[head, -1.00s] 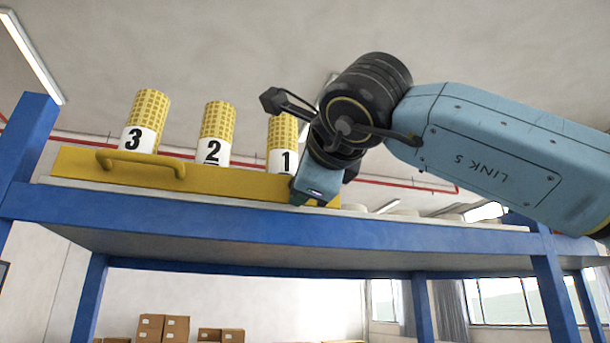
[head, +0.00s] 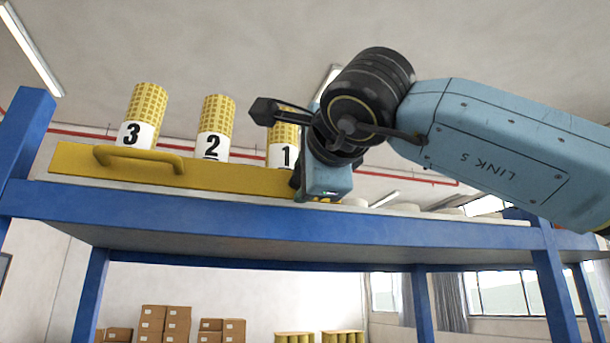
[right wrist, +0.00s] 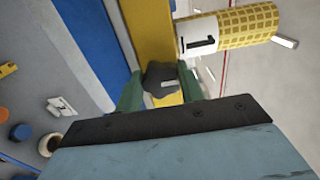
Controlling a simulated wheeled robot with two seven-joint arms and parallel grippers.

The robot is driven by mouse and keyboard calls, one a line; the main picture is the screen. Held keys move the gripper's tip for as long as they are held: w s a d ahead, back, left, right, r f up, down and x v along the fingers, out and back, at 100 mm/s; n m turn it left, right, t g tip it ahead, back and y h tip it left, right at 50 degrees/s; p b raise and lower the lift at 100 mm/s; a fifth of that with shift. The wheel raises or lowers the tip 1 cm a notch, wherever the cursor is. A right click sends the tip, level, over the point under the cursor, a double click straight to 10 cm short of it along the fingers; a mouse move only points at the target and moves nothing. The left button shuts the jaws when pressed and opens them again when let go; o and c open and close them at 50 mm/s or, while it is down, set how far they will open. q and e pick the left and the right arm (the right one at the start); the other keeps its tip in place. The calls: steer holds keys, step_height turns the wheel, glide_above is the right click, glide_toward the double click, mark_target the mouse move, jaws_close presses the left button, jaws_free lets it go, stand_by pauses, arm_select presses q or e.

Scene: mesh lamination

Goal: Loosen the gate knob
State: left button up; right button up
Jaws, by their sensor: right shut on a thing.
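The dark gate knob (right wrist: 160,78) sits on the yellow gate (head: 230,176), at its right end, and the wrist view shows it from close by. The gate also shows in the right wrist view (right wrist: 152,35). My right gripper (head: 302,192) is at this end of the gate, and its body hides the knob in the head view. In the right wrist view its green fingers (right wrist: 160,86) are on both sides of the knob, shut on it. How far the knob is turned cannot be told. My left gripper is out of view.
Yellow mesh rolls marked 3 (head: 143,115), 2 (head: 215,128) and 1 (head: 283,140) stand behind the gate. A yellow handle (head: 138,153) juts from the gate's left part. The blue shelf frame (head: 250,220) runs below. Cardboard boxes (head: 165,325) are in the background.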

steer(key=shift+c, duration=0.2)
steer(key=o, duration=1)
steer(key=shift+s, duration=0.15)
steer(key=b+v, duration=0.4)
steer(key=v, duration=0.9)
